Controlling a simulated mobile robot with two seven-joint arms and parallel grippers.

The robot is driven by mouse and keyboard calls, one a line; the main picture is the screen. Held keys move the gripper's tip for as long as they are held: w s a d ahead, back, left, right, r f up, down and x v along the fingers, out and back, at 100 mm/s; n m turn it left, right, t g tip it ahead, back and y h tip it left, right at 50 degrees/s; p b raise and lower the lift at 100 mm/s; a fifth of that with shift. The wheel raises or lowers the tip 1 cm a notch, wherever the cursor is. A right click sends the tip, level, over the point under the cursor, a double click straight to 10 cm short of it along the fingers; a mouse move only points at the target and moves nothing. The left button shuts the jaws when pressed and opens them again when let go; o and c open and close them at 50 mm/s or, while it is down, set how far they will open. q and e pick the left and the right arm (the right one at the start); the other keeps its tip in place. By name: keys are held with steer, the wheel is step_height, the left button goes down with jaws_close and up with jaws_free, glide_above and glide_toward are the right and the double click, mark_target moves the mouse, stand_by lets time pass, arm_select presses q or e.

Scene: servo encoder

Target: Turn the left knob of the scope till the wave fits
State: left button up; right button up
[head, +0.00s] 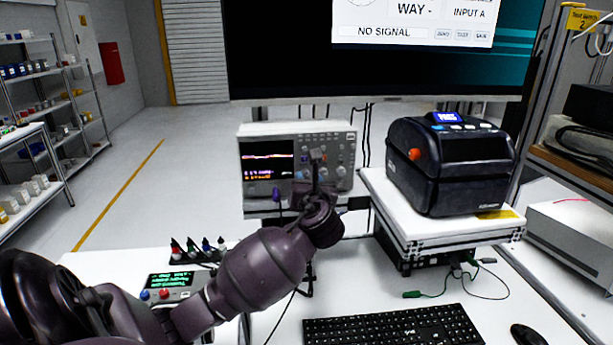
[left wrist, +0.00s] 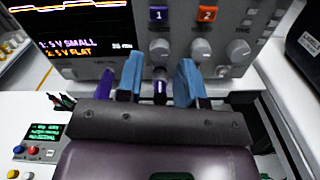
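The scope (head: 245,130) stands on a shelf behind the bench, its lit screen at the left of its face. In the left wrist view the screen (left wrist: 75,40) reads "1: 5 V SMALL" and "2: 5 V FLAT", with wave traces along the top. The left knob (left wrist: 160,50) is grey, under a purple "1" button; another knob (left wrist: 202,52) sits under an orange "2". My left gripper (left wrist: 160,72) is open, its blue fingers apart in front of and below the left knob. I cannot tell whether they touch it. In the head view my left gripper (head: 318,170) hides part of the panel.
A black label printer (head: 450,165) stands on a white stand right of the scope. A keyboard (head: 395,327) and mouse (head: 527,334) lie in front. A small meter (head: 170,283) and several coloured clips (head: 200,250) are at left. A big monitor (head: 280,50) hangs above.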

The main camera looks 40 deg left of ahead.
mark_target(305, 174)
arm_select(q)
steer(key=shift+x, duration=1.2)
jaws_close()
steer(key=shift+n, duration=2.8)
steer(key=shift+f, duration=0.1)
jaws_free()
